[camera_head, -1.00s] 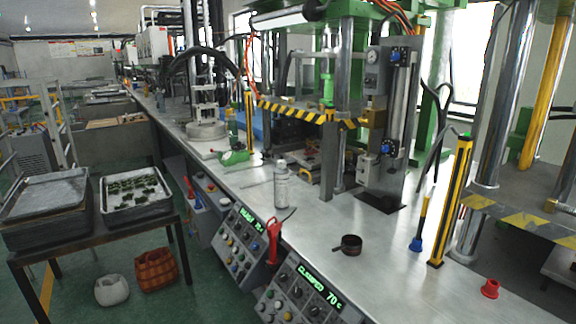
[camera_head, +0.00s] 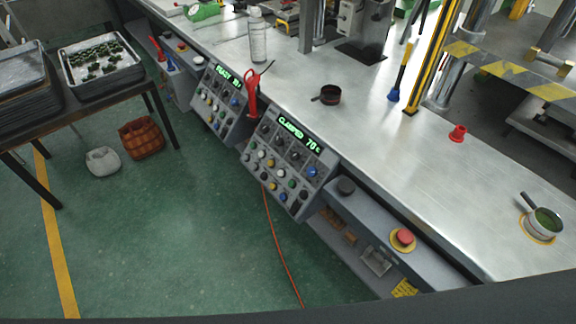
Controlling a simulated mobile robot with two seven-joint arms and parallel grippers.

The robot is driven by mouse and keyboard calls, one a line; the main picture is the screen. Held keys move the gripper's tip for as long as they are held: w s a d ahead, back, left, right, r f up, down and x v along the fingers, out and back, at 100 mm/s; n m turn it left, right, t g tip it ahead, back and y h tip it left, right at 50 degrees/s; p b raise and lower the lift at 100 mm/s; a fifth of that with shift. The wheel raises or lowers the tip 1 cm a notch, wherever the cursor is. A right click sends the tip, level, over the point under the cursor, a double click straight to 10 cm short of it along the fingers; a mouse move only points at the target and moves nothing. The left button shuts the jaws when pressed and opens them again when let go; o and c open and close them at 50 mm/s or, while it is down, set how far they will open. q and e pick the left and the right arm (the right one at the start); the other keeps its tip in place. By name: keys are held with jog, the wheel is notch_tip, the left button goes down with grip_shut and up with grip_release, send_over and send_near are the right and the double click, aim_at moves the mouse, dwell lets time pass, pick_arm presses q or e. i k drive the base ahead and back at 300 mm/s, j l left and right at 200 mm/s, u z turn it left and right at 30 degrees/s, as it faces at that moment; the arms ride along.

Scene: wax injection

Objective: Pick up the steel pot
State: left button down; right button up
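A small steel pot (camera_head: 543,222) with a dark handle and green contents stands upright at the right end of the metal workbench (camera_head: 390,125). It sits on a yellowish ring. Its handle points up and to the left. A second, dark brown pot (camera_head: 330,95) with a short handle stands farther left on the bench, near the front edge. Neither of my grippers is in view.
A red cap-like piece (camera_head: 458,133) stands between the two pots. A clear bottle (camera_head: 257,40) stands farther back. Control panels (camera_head: 290,155) and a red button (camera_head: 403,238) jut out below the bench's front edge. The green floor (camera_head: 170,230) is open at left.

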aim_at(542, 223)
jog(key=z, duration=2.05)
jog(key=j+z, duration=0.5)
jog(key=k+j+z, duration=0.15)
jog(key=z, duration=0.3)
jog(key=j, duration=0.05)
